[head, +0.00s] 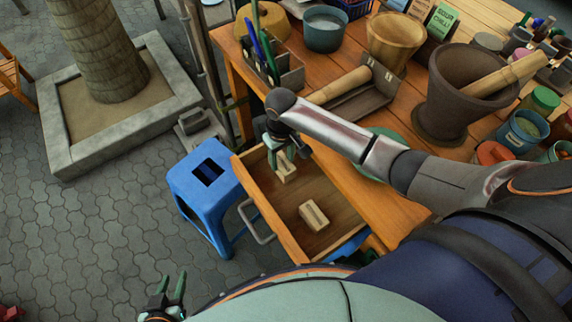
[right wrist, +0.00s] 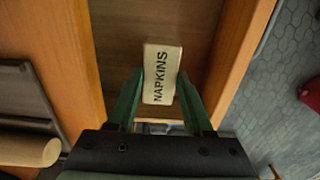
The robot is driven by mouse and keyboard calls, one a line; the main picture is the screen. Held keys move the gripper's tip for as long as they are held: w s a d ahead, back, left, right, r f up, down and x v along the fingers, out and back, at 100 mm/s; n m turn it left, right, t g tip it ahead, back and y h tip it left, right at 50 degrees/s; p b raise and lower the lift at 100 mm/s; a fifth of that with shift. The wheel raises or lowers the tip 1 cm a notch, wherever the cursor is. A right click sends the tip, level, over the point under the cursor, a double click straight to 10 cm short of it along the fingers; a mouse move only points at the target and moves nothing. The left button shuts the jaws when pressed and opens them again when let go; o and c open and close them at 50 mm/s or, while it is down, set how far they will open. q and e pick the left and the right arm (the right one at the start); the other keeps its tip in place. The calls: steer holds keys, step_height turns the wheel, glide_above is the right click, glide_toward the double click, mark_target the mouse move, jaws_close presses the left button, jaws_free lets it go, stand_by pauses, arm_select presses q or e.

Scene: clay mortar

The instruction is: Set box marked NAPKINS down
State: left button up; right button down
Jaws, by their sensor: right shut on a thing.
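My right gripper (head: 283,160) is shut on a small cream box (head: 288,174) over the far left part of the open wooden drawer (head: 279,222). In the right wrist view this box (right wrist: 162,72) shows the word NAPKINS, between the green fingers (right wrist: 159,100). I cannot tell whether its underside touches the drawer floor. A second small cream box (head: 313,215) lies in the near part of the drawer; its marking is not readable. My left gripper (head: 171,287) is empty, fingers apart, low at the left, away from the drawer.
A blue stool (head: 207,185) stands left of the drawer. The wooden table (head: 390,205) above it carries a dark mortar (head: 455,90), a wooden rolling pin (head: 340,86), bowls and jars. Bare drawer floor (head: 322,185) lies between and beside the boxes.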

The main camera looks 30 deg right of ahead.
mark_target(286, 162)
steer(key=f, duration=0.3)
steer(key=shift+s+d+f+b, duration=0.2)
steer(key=shift+s+d+b, duration=0.1)
steer(key=shift+d, duration=0.1)
steer(key=shift+w+f, duration=0.1)
steer(key=shift+f, duration=0.2)
steer(key=shift+c, duration=1.5)
jaws_free()
steer(key=shift+f, duration=0.15)
step_height(286, 162, up, 12)
steer(key=shift+r+p, duration=0.2)
steer(key=shift+p, duration=0.75)
